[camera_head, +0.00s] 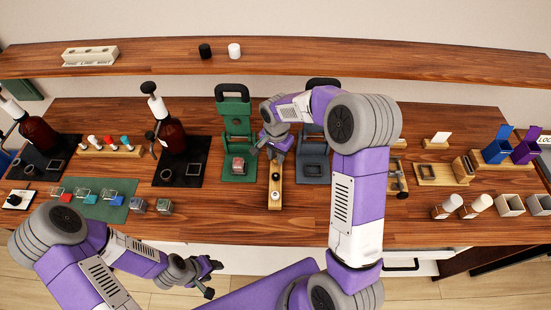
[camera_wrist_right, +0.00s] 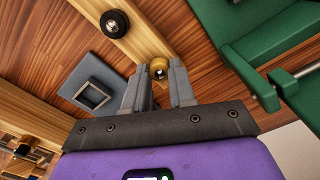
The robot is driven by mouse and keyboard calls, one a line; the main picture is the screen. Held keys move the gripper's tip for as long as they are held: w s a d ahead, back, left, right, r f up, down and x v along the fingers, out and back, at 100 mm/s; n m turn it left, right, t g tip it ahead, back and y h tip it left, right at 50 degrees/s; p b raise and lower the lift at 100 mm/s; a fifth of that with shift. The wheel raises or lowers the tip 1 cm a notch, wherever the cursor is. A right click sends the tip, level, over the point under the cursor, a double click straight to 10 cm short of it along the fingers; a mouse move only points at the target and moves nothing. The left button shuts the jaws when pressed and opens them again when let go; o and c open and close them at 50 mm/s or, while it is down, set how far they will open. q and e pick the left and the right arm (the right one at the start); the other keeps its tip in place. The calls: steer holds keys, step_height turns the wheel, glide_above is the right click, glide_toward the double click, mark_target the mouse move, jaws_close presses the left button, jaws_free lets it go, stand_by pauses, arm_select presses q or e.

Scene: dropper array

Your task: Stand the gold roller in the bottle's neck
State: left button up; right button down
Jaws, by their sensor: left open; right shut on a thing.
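The gold roller (camera_wrist_right: 159,68) is small and round with a pale shiny centre. In the right wrist view it sits between the fingertips of my right gripper (camera_wrist_right: 163,70), which is shut on it. It is right at a narrow wooden strip; I cannot tell whether it touches the strip. In the head view my right gripper (camera_head: 271,150) is over the strip's far end and hides the roller. My left gripper (camera_head: 211,278) is open and empty, low at the table's front edge. Two brown bottles with pumps, a left one (camera_head: 38,133) and a middle one (camera_head: 172,137), stand on black mats; I cannot tell which bottle is meant.
The wooden strip (camera_head: 275,205) bears a black round piece (camera_wrist_right: 114,23) with a pale centre. A green press (camera_head: 236,125) stands left of it, a grey one (camera_head: 313,165) right. Small blocks and stands fill the far right.

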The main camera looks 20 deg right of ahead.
steer(key=shift+r+p, duration=1.65)
steer(key=shift+r, duration=0.85)
steer(key=shift+f, duration=0.1)
